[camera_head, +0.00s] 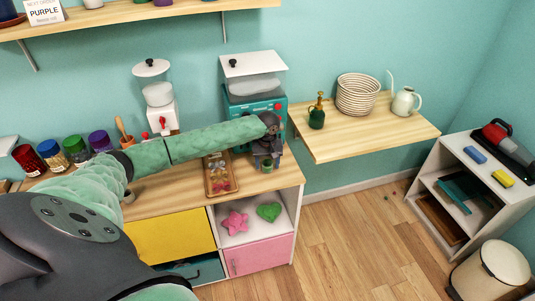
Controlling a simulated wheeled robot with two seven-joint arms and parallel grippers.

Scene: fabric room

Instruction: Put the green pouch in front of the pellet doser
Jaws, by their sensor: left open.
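A green heart-shaped soft piece (268,212), which looks like the green pouch, lies in the open white cubby below the counter. A white dispenser with a clear hopper and red knob (161,115), likely the pellet doser, stands on the counter against the wall. My left arm reaches across the counter from the left, in front of the dispenser. My left gripper (267,158) is open, pointing down over the counter's right end. My right gripper is not in view.
A teal machine with a white top (255,95) stands behind my gripper. A tray (219,174) lies left of it. A pink star (235,221) shares the cubby. Lidded jars (76,149) stand at left. The wall shelf (360,135) holds a basket; its front is clear.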

